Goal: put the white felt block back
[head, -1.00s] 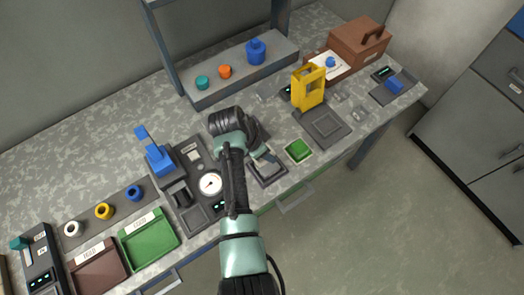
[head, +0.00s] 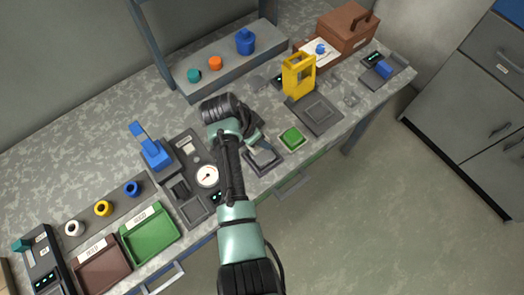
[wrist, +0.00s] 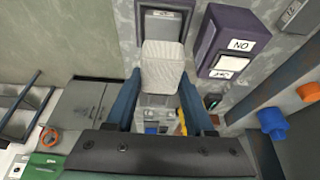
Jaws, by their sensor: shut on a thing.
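My gripper (head: 260,141) is over the middle of the bench, just above a dark square frame (head: 264,162). In the wrist view, my gripper (wrist: 162,78) has its two blue-grey fingers on either side of the white felt block (wrist: 163,62) and is shut on it. The block's pale, ribbed face shows between the fingertips. In the head view I cannot make out the block; my wrist and fingers hide it.
A green pad (head: 292,138) lies right of the frame. A dial gauge (head: 207,176) is close on the left. A yellow stand (head: 298,75) rises behind right, beside a flat grey plate (head: 315,113). A raised shelf (head: 225,80) with knobs is behind.

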